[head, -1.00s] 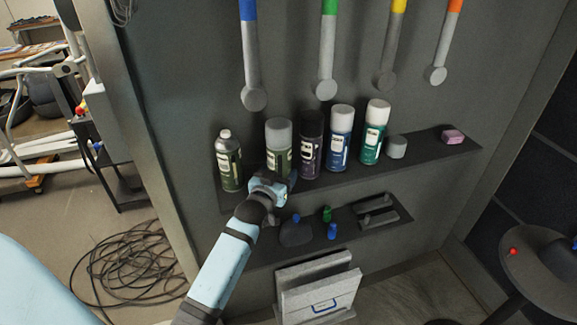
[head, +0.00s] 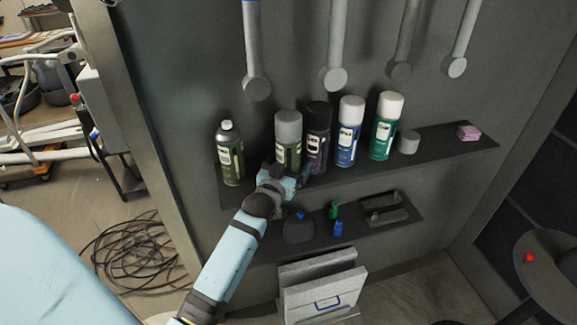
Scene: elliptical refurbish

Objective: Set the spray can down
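Spray cans stand in a row on the upper dark shelf (head: 355,172). The green can with the grey cap (head: 288,135) is second from the left and upright. My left gripper (head: 292,178) is at its lower front, with a dark finger showing at the can's right side. The gripper hides the can's base, so I cannot tell whether the fingers grip it or whether it rests fully on the shelf. To its left stands a dark green can (head: 230,155); to its right are a black-capped can (head: 317,138), a blue can (head: 349,132) and a teal can (head: 384,127). My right gripper is out of view.
A grey cylinder (head: 408,143) and a pink block (head: 468,132) sit on the upper shelf's right part. Bare shelf lies between them. A lower shelf (head: 375,226) holds small blue and green items. Long-handled tools hang above. A round table (head: 548,275) stands at right.

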